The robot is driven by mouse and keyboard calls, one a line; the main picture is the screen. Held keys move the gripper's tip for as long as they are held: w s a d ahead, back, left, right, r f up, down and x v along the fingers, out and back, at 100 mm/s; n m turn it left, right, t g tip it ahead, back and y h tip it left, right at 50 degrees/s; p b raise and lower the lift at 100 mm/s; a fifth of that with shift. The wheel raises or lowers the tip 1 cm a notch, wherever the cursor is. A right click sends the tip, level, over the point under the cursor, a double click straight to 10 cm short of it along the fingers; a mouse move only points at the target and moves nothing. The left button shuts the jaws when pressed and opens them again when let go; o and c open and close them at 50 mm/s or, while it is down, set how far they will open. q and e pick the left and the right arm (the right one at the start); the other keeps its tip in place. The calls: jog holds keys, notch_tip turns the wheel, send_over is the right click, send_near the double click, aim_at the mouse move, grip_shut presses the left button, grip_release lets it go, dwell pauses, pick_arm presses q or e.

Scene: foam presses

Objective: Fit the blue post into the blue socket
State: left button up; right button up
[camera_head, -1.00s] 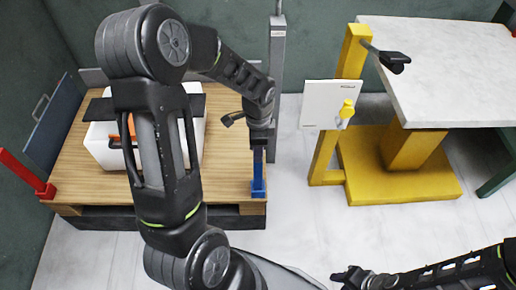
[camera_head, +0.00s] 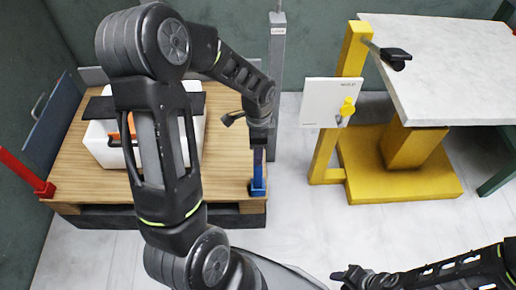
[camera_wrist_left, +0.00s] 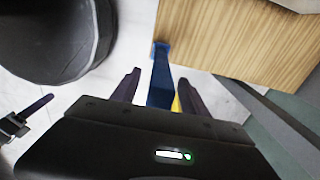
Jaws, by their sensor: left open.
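The blue post (camera_head: 258,170) stands upright at the front right corner of the wooden table, its lower end at the blue socket (camera_head: 258,190). In the left wrist view the post (camera_wrist_left: 160,85) runs between my left gripper's fingers (camera_wrist_left: 157,88), with gaps visible on both sides. The blue socket (camera_wrist_left: 161,48) is at its far end, by the table edge. The left gripper is open around the post; how deep the post sits is hidden. My right gripper (camera_head: 350,275) is low in the head view, far from the post, and its fingers are too small to judge.
The wooden table (camera_head: 225,165) holds a white box (camera_head: 105,150). A red post (camera_head: 25,172) stands at its left corner. A grey column (camera_head: 277,70) rises behind. To the right are a yellow stand (camera_head: 325,165) with a white panel (camera_head: 322,102), and a white-topped table (camera_head: 450,70). Floor between is clear.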

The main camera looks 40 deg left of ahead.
pick_arm(q)
notch_tip(320, 180, up, 8)
jog(key=shift+f+p, duration=0.2)
jog(key=shift+p, duration=0.6)
dwell(0.4)
